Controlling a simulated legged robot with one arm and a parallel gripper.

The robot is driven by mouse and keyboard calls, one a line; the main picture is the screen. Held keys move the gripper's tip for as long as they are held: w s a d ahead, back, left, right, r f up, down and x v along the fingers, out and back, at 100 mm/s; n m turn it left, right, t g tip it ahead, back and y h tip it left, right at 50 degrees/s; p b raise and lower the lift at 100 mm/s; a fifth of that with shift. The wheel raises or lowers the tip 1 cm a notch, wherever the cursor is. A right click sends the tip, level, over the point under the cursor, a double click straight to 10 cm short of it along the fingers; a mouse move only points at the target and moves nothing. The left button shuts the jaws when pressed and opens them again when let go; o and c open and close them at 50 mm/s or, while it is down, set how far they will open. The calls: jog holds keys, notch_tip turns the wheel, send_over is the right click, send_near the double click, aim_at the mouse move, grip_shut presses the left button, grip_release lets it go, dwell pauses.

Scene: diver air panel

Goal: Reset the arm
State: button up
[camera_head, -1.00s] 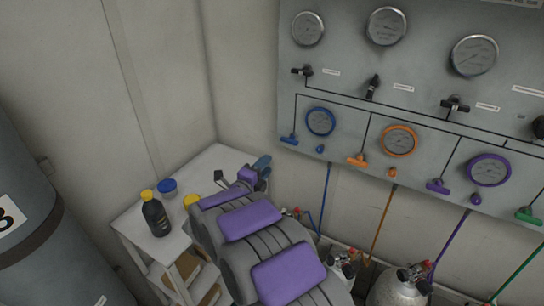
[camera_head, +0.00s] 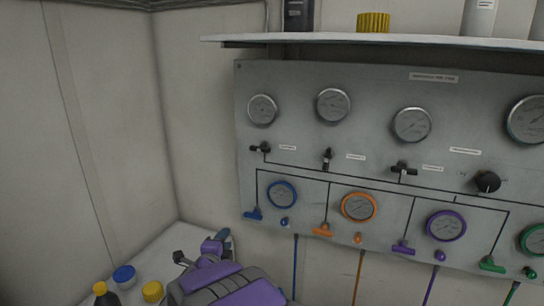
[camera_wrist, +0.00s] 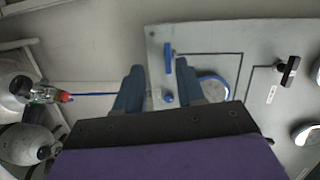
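My arm is purple and grey and shows at the bottom of the head view. My gripper (camera_head: 222,237) is at its far end, in front of the bare wall to the lower left of the air panel (camera_head: 380,98). In the wrist view my gripper (camera_wrist: 160,88) has two blue-grey fingers set apart, with nothing held between them. A blue handle (camera_wrist: 168,58) and a small blue knob (camera_wrist: 168,98) of the panel show beyond the fingers. No contact with the panel is visible.
A white table (camera_head: 150,248) at lower left holds a dark yellow-capped bottle (camera_head: 104,294), a blue lid (camera_head: 124,276) and a yellow lid (camera_head: 153,291). A shelf (camera_head: 390,42) runs above the panel. Gas cylinders (camera_wrist: 15,90) stand left in the wrist view.

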jog(key=s+d+n+g, duration=0.6)
jog(key=s+d, duration=0.4)
jog(key=s, duration=0.6)
jog(key=s+d+n+g+y, duration=0.1)
jog(key=s+d+n+g, duration=0.5)
jog(key=s+d, duration=0.4)
jog(key=s+d+n+g+y, duration=0.1)
jog(key=s+d+n+g, duration=0.4)
jog(key=s, duration=1.7)
jog(key=d+n, duration=0.1)
jog(key=d, duration=0.4)
jog(key=shift+s+n+g, duration=0.2)
jog(key=shift+n+g, duration=0.2)
